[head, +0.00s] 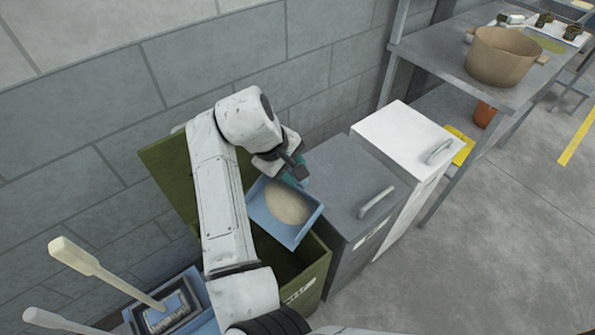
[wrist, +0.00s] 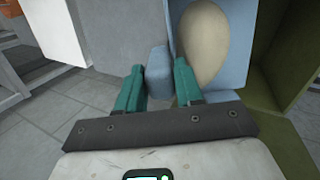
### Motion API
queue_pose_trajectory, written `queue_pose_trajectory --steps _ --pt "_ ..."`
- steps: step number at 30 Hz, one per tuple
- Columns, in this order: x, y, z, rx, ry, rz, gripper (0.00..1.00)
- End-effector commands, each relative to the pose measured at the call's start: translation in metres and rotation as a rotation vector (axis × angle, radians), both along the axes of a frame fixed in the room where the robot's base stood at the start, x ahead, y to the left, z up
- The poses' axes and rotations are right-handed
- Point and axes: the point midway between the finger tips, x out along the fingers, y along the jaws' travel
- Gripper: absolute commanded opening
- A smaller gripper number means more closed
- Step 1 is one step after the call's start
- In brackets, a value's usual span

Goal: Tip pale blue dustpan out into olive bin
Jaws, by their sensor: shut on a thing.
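The pale blue dustpan (head: 294,237) is held above the open olive bin (head: 318,272) in the head view. A pale, beige rounded heap (head: 286,203) lies in the pan; it also shows in the wrist view (wrist: 203,42). My gripper (head: 296,172) is at the pan's back edge. In the wrist view its teal fingers (wrist: 158,88) stand on both sides of the dustpan's blue handle (wrist: 157,66), shut on it. The bin's raised lid (head: 167,172) leans toward the wall. My arm and the pan hide much of the bin's mouth; its visible inside is dark.
A grey lidded bin (head: 350,180) stands right beside the olive bin, then a white one (head: 405,140). A metal shelf (head: 445,65) carries a tan pot (head: 502,55). A blue container (head: 195,290) with a brush sits lower left. A block wall runs behind; open floor lies right.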

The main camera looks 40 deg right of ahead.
Motion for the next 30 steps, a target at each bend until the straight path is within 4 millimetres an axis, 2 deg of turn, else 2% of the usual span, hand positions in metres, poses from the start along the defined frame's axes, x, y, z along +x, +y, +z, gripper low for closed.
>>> queue_pose_trajectory --steps 1,21,30 --pt "-0.001 0.005 -0.004 -0.023 -0.006 0.003 0.00" --pt "-0.011 0.051 0.004 -0.334 -0.072 0.004 0.00" --pt "-0.014 0.063 0.006 -0.404 -0.089 0.001 0.00"
